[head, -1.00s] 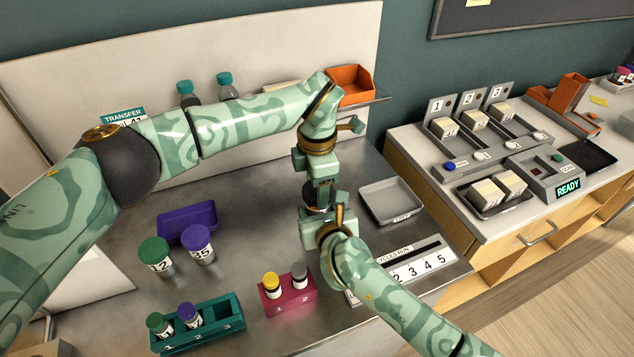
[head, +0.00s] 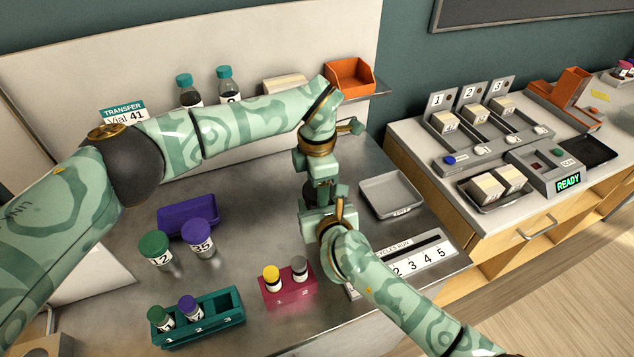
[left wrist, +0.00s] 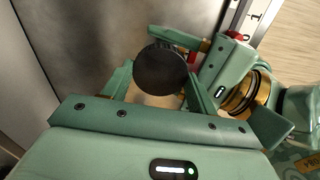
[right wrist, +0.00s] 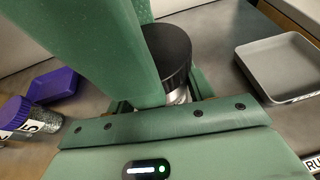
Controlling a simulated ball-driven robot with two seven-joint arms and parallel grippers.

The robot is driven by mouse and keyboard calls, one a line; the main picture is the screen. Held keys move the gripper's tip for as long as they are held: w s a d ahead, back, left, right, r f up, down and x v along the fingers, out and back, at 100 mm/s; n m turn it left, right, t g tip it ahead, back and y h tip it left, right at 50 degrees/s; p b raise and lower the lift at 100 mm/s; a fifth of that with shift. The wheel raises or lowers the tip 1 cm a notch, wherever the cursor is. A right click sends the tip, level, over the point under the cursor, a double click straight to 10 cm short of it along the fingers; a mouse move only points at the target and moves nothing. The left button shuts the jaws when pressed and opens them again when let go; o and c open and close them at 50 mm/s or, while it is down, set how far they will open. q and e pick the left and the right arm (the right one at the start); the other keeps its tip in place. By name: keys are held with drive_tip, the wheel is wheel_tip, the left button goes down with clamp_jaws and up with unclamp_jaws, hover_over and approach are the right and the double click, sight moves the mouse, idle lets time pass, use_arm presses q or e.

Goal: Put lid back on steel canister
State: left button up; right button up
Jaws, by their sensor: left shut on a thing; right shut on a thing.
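A round black lid (left wrist: 160,68) is between the fingers of my left gripper (head: 318,190). In the right wrist view the black lid (right wrist: 168,52) is over the steel canister (right wrist: 177,97), of which only a bright strip shows. My right gripper (head: 323,216) is shut on the canister and is right below the left one in the head view. Both are held above the bench. The arms hide most of the canister, and I cannot tell whether the lid is seated or just above the rim.
A grey tray (head: 391,195) lies right of my grippers. A pink rack (head: 288,290) with two vials and a teal rack (head: 200,322) stand in front. Two large jars (head: 197,238) and a purple bin (head: 188,215) are left. An orange bin (head: 350,76) sits on the back shelf.

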use_arm(q)
drive_tip(key=shift+f, duration=0.5)
drive_tip(key=shift+o, duration=0.4)
drive_tip(key=m, duration=0.3)
drive_tip(key=o, duration=0.8)
drive_tip(key=shift+f, duration=0.1)
drive_tip(key=shift+o, duration=0.7)
drive_tip(key=shift+s+a, duration=0.1)
drive_tip(key=shift+s, duration=0.05)
